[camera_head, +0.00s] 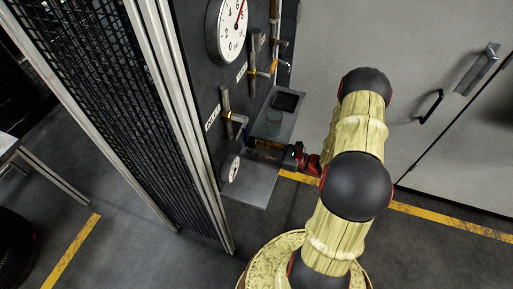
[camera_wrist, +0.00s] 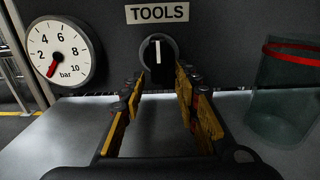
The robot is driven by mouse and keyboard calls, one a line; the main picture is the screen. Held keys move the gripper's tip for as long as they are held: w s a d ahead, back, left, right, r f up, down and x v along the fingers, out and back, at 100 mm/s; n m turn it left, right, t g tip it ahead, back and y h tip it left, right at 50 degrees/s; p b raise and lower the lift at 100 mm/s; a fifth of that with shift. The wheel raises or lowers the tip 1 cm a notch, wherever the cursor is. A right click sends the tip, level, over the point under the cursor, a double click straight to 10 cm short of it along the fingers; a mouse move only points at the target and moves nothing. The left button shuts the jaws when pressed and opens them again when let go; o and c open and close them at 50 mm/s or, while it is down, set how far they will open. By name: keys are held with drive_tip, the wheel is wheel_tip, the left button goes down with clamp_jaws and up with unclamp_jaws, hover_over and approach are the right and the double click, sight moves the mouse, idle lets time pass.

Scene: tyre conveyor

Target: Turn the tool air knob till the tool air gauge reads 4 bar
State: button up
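The tool air knob (camera_wrist: 158,56) is round and black, under a TOOLS label (camera_wrist: 157,12) in the wrist view. Its white mark stands upright. The tool air gauge (camera_wrist: 58,52) is left of it, white-faced, its red needle pointing down-left near the low end, below the 2. My gripper (camera_wrist: 160,84) is open, with yellow-padded fingers pointing at the knob, one toward each side. Whether they touch it I cannot tell. In the head view, my gripper (camera_head: 268,148) is over the shelf by the panel, hiding the knob; a small gauge (camera_head: 234,168) shows edge-on nearby.
A clear cup with a red band (camera_wrist: 288,90) stands right of my gripper on the grey shelf (camera_head: 245,185). A dark flat device (camera_head: 287,101) lies farther back. Valve handles (camera_head: 226,103) and a larger gauge (camera_head: 232,28) are on the panel above. A mesh guard (camera_head: 100,110) stands left.

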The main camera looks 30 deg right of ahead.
drive_tip(key=c, duration=0.6)
clamp_jaws()
drive_tip(key=shift+r+m+p, duration=0.1)
drive_tip(key=shift+m+p, duration=0.2)
drive_tip(key=shift+p, duration=0.05)
